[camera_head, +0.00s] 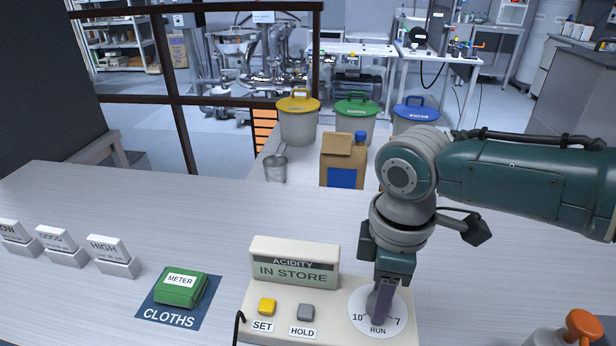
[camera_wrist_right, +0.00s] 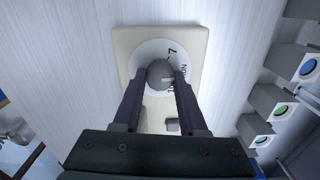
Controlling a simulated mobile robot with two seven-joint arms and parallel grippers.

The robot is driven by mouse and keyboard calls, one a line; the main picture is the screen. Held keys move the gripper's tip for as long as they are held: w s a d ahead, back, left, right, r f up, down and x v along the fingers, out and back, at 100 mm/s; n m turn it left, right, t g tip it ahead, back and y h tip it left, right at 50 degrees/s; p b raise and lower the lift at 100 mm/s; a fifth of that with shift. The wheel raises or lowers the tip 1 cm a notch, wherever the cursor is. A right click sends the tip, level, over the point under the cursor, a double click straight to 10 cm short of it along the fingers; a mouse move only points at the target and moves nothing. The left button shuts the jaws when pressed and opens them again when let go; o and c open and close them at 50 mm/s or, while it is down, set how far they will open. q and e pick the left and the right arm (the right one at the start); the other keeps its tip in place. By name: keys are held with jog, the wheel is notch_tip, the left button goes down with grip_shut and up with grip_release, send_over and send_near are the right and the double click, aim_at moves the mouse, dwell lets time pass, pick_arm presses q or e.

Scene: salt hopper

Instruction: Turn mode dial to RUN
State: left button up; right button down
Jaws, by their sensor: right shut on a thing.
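The mode dial is a grey knob (camera_wrist_right: 160,74) on a white round face (camera_head: 357,303) marked 10, RUN and 7, at the right end of a cream panel (camera_head: 339,335). My right gripper (camera_head: 380,308) comes down from above onto the dial. In the right wrist view its two dark fingers (camera_wrist_right: 160,88) are on either side of the knob and shut on it. In the head view the fingers hide most of the knob. A pale mark shows on the knob's right side in the wrist view; I cannot tell exactly which label it meets. My left gripper is not in view.
The panel also has a display reading IN STORE (camera_head: 294,270), a yellow SET button (camera_head: 267,306) and a grey HOLD button (camera_head: 305,312). A green meter (camera_head: 180,288) sits on the blue cloths mat (camera_head: 205,302). Lidded buckets (camera_head: 298,124) stand behind. An orange-topped item (camera_head: 583,325) is at lower right.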

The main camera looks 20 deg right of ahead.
jog(key=shift+m, duration=0.6)
jog(key=shift+c, duration=2.2)
grip_release()
notch_tip(320, 180, up, 9)
jog(key=shift+f+p, duration=0.1)
jog(key=shift+p, duration=1.05)
jog(key=shift+r, duration=0.6)
jog(key=shift+a, duration=0.1)
